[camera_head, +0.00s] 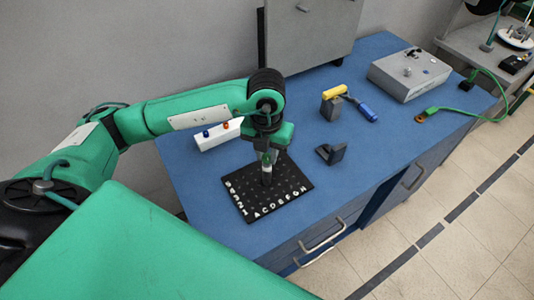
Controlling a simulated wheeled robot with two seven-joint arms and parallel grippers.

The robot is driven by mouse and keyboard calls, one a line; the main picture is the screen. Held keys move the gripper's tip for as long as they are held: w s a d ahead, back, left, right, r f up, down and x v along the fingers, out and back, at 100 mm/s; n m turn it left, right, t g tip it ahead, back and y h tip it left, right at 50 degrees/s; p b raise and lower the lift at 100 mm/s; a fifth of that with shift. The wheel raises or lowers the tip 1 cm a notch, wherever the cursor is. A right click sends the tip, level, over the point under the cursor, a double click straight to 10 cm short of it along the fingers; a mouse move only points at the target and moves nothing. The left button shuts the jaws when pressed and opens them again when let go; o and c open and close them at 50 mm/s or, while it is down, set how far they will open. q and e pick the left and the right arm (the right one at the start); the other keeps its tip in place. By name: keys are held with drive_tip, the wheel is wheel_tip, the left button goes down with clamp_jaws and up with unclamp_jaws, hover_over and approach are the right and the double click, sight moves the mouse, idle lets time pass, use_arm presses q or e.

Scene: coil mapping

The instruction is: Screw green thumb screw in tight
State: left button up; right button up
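My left gripper (267,178) points down over the black lettered board (244,205), near its middle and far part. A small green and white part (267,163) shows at the gripper's fingers. I cannot tell whether it is the green thumb screw or part of the gripper. The fingers are too small and dark to tell open from shut, and they hide the spot on the board under them. No other green thumb screw is clearly visible. My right gripper is out of view.
A dark bracket (331,154), a grey block (331,108) with a yellow and blue tool, and a grey box (405,75) stand to the right on the blue bench (210,213).

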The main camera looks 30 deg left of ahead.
use_arm(q)
drive_tip(key=m, duration=0.3)
clamp_jaws()
drive_tip(key=o, duration=1)
unclamp_jaws()
drive_tip(key=shift+o, duration=0.2)
wheel_tip(320, 180, up, 14)
drive_tip(key=b, duration=0.2)
drive_tip(key=shift+f, duration=0.15)
